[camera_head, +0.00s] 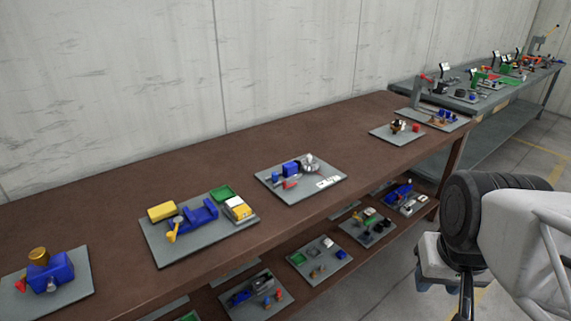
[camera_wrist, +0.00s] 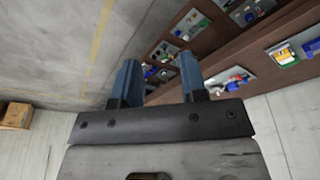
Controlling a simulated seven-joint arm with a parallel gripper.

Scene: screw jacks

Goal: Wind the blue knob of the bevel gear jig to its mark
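A grey plate (camera_head: 262,179) near the middle of the brown bench carries a blue block, a silver toothed-looking wheel (camera_head: 309,163), a small blue knob-like part (camera_head: 275,177), a red part and a white label (camera_head: 328,182). It looks most like the bevel gear jig, but its details and any mark are too small to tell. What seems the same jig shows in the wrist view (camera_wrist: 230,79). My gripper (camera_wrist: 158,60) has its two blue-grey fingers apart with nothing between them. It is off the bench, away from the jigs; my arm shows at the right of the head view.
On the brown bench (camera_head: 110,215), a plate with yellow, blue and green parts (camera_head: 195,215) and a blue box jig (camera_head: 50,272) stand left. A smaller jig (camera_head: 398,130) stands right. A lower shelf holds several jigs. Bare bench separates the plates. A second bench (camera_head: 500,110) stands behind.

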